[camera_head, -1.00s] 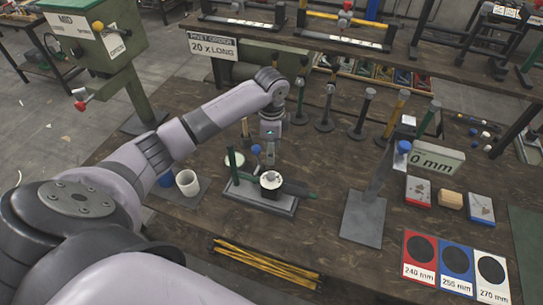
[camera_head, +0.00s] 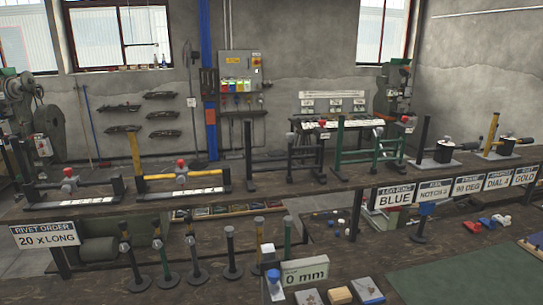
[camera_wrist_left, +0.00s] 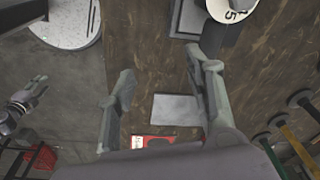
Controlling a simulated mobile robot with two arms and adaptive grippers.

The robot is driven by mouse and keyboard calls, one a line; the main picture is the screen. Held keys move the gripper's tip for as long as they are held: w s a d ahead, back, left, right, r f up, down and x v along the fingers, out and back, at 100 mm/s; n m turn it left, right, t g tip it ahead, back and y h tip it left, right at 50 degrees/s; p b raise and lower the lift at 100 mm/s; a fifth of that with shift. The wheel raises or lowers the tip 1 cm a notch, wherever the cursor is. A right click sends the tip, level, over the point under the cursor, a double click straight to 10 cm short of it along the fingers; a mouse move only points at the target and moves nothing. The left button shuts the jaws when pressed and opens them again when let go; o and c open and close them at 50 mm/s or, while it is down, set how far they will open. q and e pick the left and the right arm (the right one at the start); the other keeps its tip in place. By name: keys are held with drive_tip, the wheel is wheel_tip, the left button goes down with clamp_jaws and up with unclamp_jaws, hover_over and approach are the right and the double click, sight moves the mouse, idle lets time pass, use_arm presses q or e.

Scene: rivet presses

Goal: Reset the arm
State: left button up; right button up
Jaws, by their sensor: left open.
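My left gripper (camera_wrist_left: 163,88) is open and empty in the left wrist view, its two fingers spread wide above the brown wooden bench (camera_wrist_left: 150,55). A round white dial top (camera_wrist_left: 232,8) shows at the upper edge near the right finger. Neither of my arms shows in the head view. A grey, claw-like shape at the left edge of the left wrist view may be my right gripper, but I cannot tell its state.
A raised shelf (camera_head: 300,192) carries press stands and sample frames. The rivet order sign (camera_head: 45,233) hangs at left. A green mat (camera_head: 470,275) lies at right.

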use_arm(q)
drive_tip(key=s+d+f+n+t, duration=0.1)
drive_tip(key=s+d+n, duration=0.2)
drive_tip(key=s+d, duration=0.5)
drive_tip(key=s+a+r+n+t, duration=0.25)
drive_tip(key=s+a+n, duration=0.3)
drive_tip(key=s, duration=0.55)
wheel_tip(320, 180, down, 32)
drive_tip(key=s+g+b, duration=0.1)
drive_tip(key=g+b, duration=0.1)
drive_tip(key=b, duration=0.6)
drive_tip(key=s+a+f+b, duration=0.1)
drive_tip(key=s+f+b, duration=0.2)
drive_tip(key=s+f, duration=0.5)
drive_tip(key=s+a+f+g+b, duration=0.1)
drive_tip(key=s+a+f+b, duration=0.1)
drive_tip(key=s+f, duration=0.7)
wheel_tip(320, 180, down, 7)
drive_tip(key=shift+s+f+y+b, duration=0.15)
drive_tip(key=shift+s+y+b, duration=0.2)
drive_tip(key=shift+b, duration=0.4)
